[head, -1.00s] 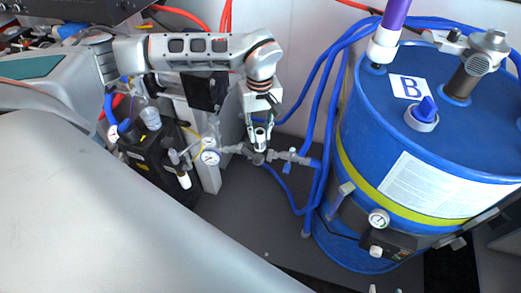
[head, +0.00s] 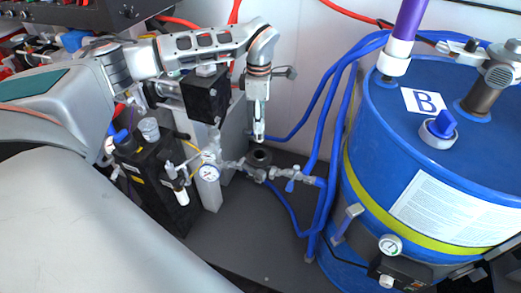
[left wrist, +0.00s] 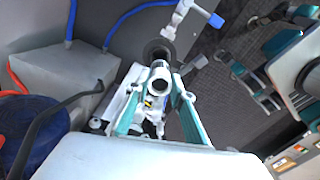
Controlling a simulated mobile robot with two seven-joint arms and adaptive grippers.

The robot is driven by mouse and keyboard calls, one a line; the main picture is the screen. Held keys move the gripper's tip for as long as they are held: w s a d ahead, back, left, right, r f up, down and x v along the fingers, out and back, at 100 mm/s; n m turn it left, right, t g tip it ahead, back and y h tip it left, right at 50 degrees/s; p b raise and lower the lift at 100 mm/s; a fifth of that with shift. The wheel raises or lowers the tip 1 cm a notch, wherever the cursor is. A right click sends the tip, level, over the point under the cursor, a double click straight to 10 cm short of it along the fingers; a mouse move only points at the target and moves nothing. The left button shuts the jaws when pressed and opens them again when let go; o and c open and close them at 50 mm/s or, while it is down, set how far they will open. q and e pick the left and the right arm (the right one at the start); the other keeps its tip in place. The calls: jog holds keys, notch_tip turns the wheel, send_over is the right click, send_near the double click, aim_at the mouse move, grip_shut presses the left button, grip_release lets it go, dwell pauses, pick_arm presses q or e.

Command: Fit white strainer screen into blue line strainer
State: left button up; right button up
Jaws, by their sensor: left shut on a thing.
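My left gripper (head: 258,136) comes down from my arm and is shut on a pale, narrow piece, which I take to be the white strainer screen. In the left wrist view a white round tube end, the screen (left wrist: 160,73), sits between the teal fingers of the left gripper (left wrist: 160,100). The strainer body (head: 258,156) is a dark round opening in the pipe line, just below the fingertips and apart from them. It looks dark grey, not blue. In the left wrist view it shows as a dark ring (left wrist: 158,47), partly hidden behind the screen. My right gripper is not in view.
A pipe line with a blue-handled valve (head: 290,186) runs right of the strainer. A pressure gauge (head: 210,172) and black container (head: 155,175) stand left. The large blue drum (head: 390,170) fills the right side. Blue hoses (head: 325,120) hang behind.

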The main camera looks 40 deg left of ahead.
aim_at(259, 139)
pick_arm(q)
notch_tip(259, 139, down, 6)
jog(key=shift+f+b, duration=0.1)
jog(key=shift+b, duration=0.35)
jog(key=shift+f, duration=0.65)
notch_tip(259, 139, down, 4)
jog(key=shift+s+r+b, duration=0.1)
jog(key=shift+r+b, duration=0.1)
jog(key=shift+b, duration=0.3)
jog(key=shift+f, duration=0.25)
jog(key=shift+r, duration=0.15)
